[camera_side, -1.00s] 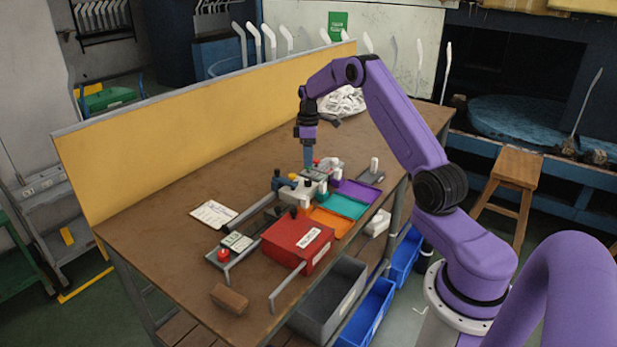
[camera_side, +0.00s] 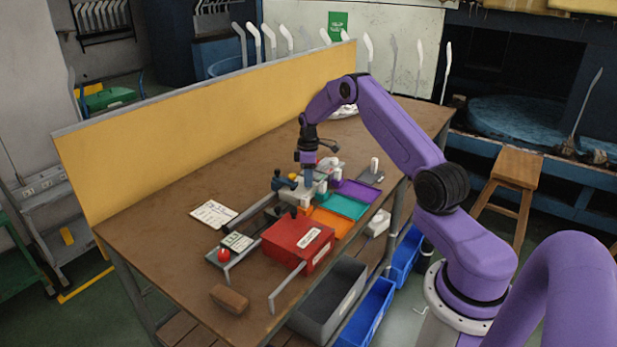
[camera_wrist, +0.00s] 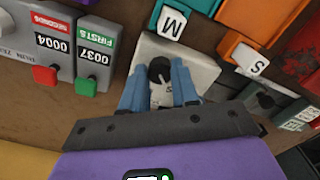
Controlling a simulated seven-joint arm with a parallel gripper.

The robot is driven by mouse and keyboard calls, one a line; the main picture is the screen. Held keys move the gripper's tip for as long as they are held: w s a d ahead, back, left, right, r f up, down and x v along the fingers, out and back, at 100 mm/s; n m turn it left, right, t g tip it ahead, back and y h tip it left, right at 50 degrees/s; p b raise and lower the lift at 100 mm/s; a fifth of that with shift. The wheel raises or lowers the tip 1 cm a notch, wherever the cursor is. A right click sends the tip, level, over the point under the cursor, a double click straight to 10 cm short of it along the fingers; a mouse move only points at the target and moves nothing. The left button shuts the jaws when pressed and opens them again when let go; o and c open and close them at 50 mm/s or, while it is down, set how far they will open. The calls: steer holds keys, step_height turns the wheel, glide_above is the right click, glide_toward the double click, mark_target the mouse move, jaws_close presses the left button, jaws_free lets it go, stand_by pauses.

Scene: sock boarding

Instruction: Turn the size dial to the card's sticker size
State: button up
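The size dial is a black knob (camera_wrist: 160,70) on a pale grey block (camera_wrist: 203,68) in the wrist view. An S mark and part of another mark show on the block, but I cannot tell the dial's setting. My gripper (camera_wrist: 161,64) has its two blue fingers apart, one on each side of the knob. I cannot tell whether they touch it. In the side view my gripper (camera_side: 308,182) is down at the block (camera_side: 318,194), hiding the knob. A white card (camera_side: 213,214) lies on the table at left; its sticker is too small to read.
Tags M (camera_wrist: 172,23) and S (camera_wrist: 250,60) mark the trays. A red box (camera_side: 297,240) stands in front. The table's left side is mostly clear.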

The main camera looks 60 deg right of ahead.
jaws_close()
steer(key=m, duration=0.8)
steer(key=shift+m, duration=0.3)
stand_by(0.4)
steer(key=o, duration=0.6)
jaws_free()
